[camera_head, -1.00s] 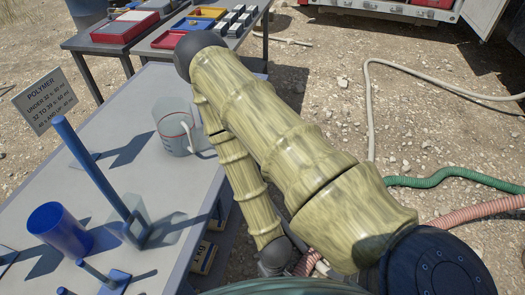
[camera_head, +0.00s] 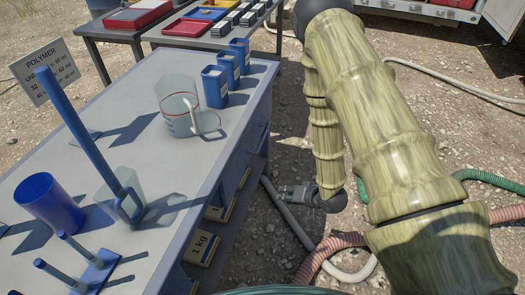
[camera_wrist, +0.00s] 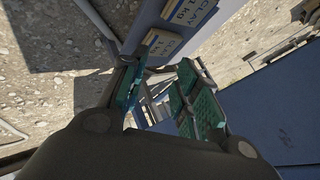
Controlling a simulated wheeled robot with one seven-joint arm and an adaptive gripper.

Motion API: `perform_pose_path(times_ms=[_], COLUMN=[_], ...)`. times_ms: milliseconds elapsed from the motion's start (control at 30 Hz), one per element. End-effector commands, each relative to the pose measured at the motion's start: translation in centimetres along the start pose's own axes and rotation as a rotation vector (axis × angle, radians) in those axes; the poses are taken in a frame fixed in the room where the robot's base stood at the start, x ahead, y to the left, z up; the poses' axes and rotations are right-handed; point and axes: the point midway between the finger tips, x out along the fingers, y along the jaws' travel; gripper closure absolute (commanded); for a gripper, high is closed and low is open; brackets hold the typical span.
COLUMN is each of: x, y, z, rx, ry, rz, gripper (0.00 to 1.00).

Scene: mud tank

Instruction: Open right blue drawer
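My gripper (camera_head: 292,192) hangs beside the long side of the grey table, a short gap from its blue drawer fronts (camera_head: 235,165). In the wrist view my gripper (camera_wrist: 160,88) shows two teal-padded fingers set apart with nothing between them. A large blue panel (camera_wrist: 275,115) of the table side fills the right of that view, with a small dark mark on it. In the head view the fronts are seen at a steep angle, flush with the table side, and I cannot tell the right drawer's handle clearly.
Clay bags (camera_head: 202,247) lie on the shelf under the tabletop (camera_head: 125,215). On top stand a clear jug (camera_head: 178,108), blue containers (camera_head: 215,88), and a blue cup (camera_head: 48,203). Hoses (camera_head: 340,240) cross the gravel.

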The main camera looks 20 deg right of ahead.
Motion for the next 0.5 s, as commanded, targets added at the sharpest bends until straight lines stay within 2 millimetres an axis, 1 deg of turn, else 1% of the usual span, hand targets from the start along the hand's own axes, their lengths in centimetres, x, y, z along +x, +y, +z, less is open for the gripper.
perform_pose_path(times_ms=[33, 100, 233, 300, 400, 500], x=[1.3, 1.9, 1.8, 1.3, 0.2, -0.9], y=[-0.2, -1.3, -3.2, -4.1, -5.1, -5.7], z=[-2.2, -5.1, -9.9, -11.9, -14.1, -15.6], rx=[0.032, 0.088, 0.186, 0.236, 0.297, 0.344], ry=[0.028, 0.042, 0.019, -0.019, -0.088, -0.159], rz=[-0.073, -0.177, -0.365, -0.453, -0.552, -0.615], gripper=[0.69, 0.69, 0.69, 0.69, 0.69, 0.69])
